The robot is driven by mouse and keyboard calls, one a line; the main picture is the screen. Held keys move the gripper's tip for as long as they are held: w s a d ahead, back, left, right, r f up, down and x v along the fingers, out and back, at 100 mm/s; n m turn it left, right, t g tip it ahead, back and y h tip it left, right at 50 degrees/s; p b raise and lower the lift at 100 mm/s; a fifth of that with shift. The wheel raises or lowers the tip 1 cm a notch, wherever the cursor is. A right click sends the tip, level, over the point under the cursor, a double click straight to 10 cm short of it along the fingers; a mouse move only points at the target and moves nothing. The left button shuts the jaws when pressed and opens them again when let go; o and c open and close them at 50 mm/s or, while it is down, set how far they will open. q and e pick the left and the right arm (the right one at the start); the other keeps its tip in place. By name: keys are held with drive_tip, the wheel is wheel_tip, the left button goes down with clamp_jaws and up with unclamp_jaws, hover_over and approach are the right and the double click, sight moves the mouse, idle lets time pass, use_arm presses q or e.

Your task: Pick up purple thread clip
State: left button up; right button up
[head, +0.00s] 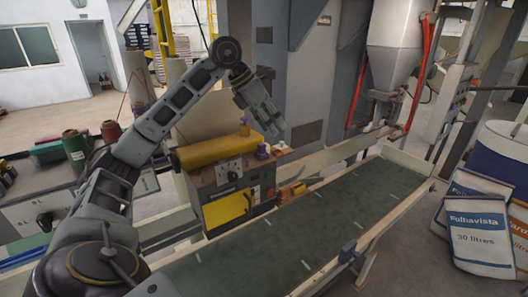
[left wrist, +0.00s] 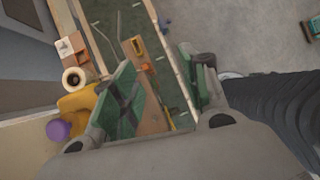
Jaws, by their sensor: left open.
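A small purple piece (head: 262,151) with a pale part beside it sits on top of the sewing machine unit (head: 230,170), at its right end. A second purple piece (head: 244,119) shows just above a yellow-orange cone on the same unit. I cannot tell which of them is the thread clip. In the left wrist view a rounded purple thing (left wrist: 58,130) lies at the lower left, beside the yellow cover, outside the fingers.
The green conveyor belt (head: 310,222) runs diagonally in front, largely clear. Spools (head: 75,147) stand on a bench at left. Filled sacks (head: 478,232) stand at right. The filler hopper (head: 398,45) and its frame stand behind the belt. A cream spool (left wrist: 73,77) shows near the fingers.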

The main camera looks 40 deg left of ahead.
use_arm(q)
drive_tip(key=s+a+r+n+y, duration=0.1)
drive_tip(key=s+a+r+y, duration=0.1)
drive_tip(key=a, duration=0.5)
drive_tip(key=shift+s+a+r+g+y, duration=0.2)
drive_tip(key=shift+s+r+g+y, duration=0.15)
drive_tip(key=shift+r+g+y, duration=0.05)
use_arm(e)
drive_tip(key=shift+w, duration=0.5)
use_arm(q)
drive_tip(key=shift+f, duration=0.1)
drive_tip(key=b, duration=0.1)
hover_over(261, 144)
drive_tip(key=s, duration=0.2)
drive_tip(key=f, duration=0.7)
drive_tip(key=shift+s+a, duration=0.1)
drive_tip(key=shift+a, duration=0.3)
drive_tip(key=shift+w+f, duration=0.2)
drive_tip(key=shift+f, duration=0.2)
use_arm(e)
drive_tip(key=shift+w+d+f, duration=0.3)
drive_tip(key=shift+d+f, duration=0.3)
drive_tip(key=shift+d, duration=0.2)
drive_tip(key=shift+a, duration=0.3)
use_arm(q)
drive_tip(key=shift+f, duration=0.15)
